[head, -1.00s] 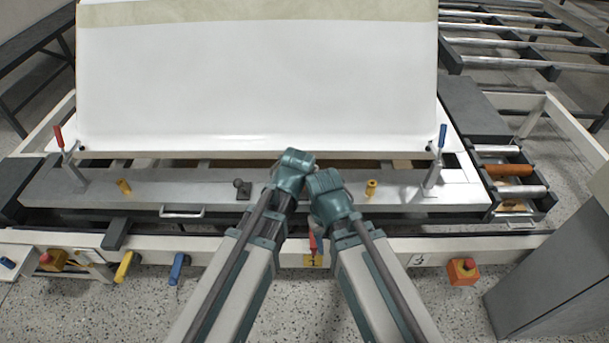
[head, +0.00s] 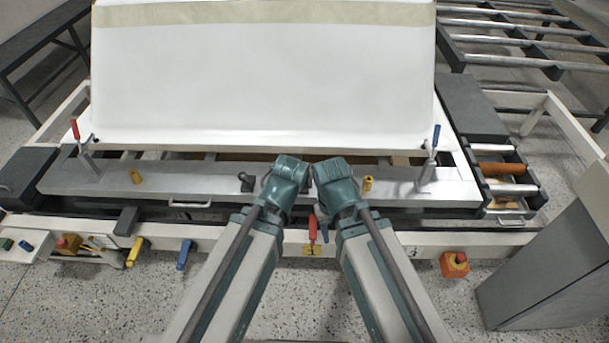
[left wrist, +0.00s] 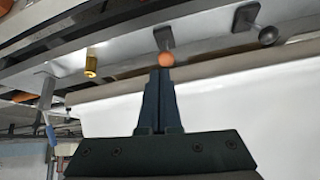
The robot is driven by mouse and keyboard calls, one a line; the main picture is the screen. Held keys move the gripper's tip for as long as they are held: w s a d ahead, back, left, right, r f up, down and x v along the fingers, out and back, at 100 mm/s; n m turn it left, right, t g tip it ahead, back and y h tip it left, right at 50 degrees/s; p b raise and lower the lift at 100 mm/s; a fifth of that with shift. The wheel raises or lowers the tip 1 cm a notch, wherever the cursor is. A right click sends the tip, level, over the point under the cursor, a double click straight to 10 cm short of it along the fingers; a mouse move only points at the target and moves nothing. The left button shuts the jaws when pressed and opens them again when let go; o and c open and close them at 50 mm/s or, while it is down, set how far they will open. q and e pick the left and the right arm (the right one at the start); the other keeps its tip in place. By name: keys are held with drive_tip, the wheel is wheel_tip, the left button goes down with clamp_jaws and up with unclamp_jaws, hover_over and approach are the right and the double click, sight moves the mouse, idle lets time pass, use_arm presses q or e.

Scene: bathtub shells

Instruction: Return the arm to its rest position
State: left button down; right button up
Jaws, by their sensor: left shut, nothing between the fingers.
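Both of my arms reach forward, with their teal joints close together in the middle of the head view. My left gripper (left wrist: 163,75) shows in the left wrist view, with its dark fingers closed together and empty. An orange ball knob (left wrist: 166,62) appears just beyond its fingertips; I cannot tell the gap. Neither gripper's fingers can be made out in the head view. The white shell (head: 262,75) stands on the grey frame (head: 215,182) behind the arms and fills part of the left wrist view.
A red-handled clamp (head: 78,135) and a blue-handled clamp (head: 433,150) stand at the frame's ends. Yellow knobs (head: 367,184), an orange button box (head: 454,264) and a grey cabinet (head: 545,260) lie nearby. A roller rack (head: 520,35) is at the back right.

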use_arm(q)
drive_tip(key=shift+w, duration=0.15)
idle(0.3)
drive_tip(key=s+a+f+m+g+y, duration=0.1)
drive_tip(key=s+f+g, duration=0.1)
drive_tip(key=s+g, duration=0.35)
drive_tip(key=s+a+f+g+y, duration=0.1)
drive_tip(key=s+a+f+g, duration=0.1)
drive_tip(key=s, duration=0.7)
wheel_tip(320, 180, up, 12)
drive_tip(key=p, duration=1.2)
drive_tip(key=shift+w+r, duration=0.2)
drive_tip(key=shift+w, duration=0.1)
drive_tip(key=shift+d, duration=0.1)
